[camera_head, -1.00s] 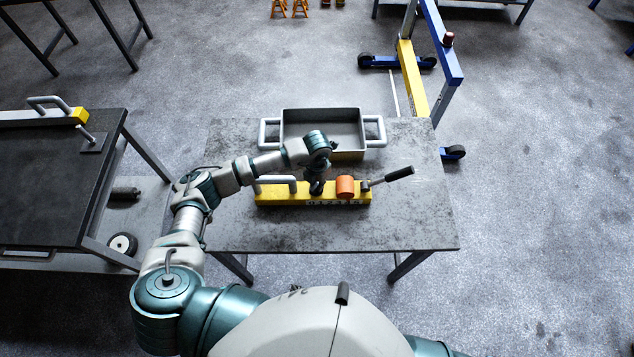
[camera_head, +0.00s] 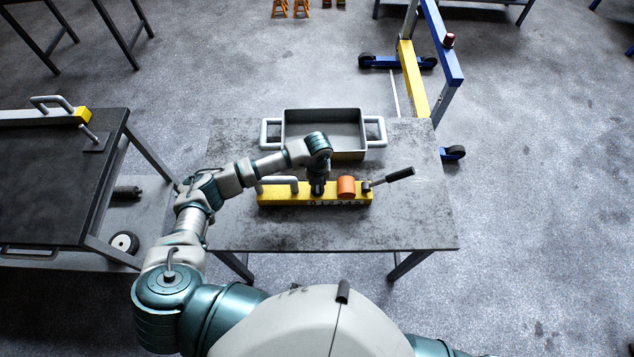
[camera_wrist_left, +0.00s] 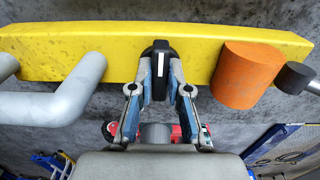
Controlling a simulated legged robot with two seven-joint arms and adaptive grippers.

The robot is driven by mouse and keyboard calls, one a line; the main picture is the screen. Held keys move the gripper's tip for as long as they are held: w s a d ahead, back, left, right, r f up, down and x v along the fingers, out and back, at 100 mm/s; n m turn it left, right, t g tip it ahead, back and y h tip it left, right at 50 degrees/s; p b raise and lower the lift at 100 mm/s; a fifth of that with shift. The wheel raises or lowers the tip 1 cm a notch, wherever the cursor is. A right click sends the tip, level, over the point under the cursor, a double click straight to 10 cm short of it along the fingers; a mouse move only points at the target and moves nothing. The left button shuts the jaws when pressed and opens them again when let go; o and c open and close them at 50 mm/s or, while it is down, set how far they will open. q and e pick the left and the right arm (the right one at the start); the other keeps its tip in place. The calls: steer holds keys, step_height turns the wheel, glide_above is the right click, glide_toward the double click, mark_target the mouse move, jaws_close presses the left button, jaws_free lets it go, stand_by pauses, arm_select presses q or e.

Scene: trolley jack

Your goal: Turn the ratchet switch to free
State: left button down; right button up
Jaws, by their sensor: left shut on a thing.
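A yellow bar-shaped tool body (camera_head: 285,198) lies on the metal table, with a grey handle at its left end and an orange cylinder (camera_head: 346,186) near its right end. My left gripper (camera_head: 317,190) reaches down to the bar just left of the orange cylinder. In the left wrist view, its two fingers (camera_wrist_left: 160,75) are shut on a small black switch (camera_wrist_left: 159,52) with a pale stripe, which stands on the yellow bar. The orange cylinder (camera_wrist_left: 247,75) is right of the fingers and apart from them. My right gripper is not visible.
A grey tray (camera_head: 284,127) with side handles stands behind the bar. A lever with a black grip (camera_head: 399,174) sticks out at the bar's right end. A dark workbench (camera_head: 60,180) stands at left. The table's front area (camera_head: 320,235) is clear.

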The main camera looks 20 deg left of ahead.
arm_select(q)
steer(key=shift+s+d+f, duration=0.15)
steer(key=c, duration=1.1)
jaws_free()
steer(key=shift+r, duration=0.25)
steer(key=r, duration=1.1)
steer(key=shift+w+r, duration=0.25)
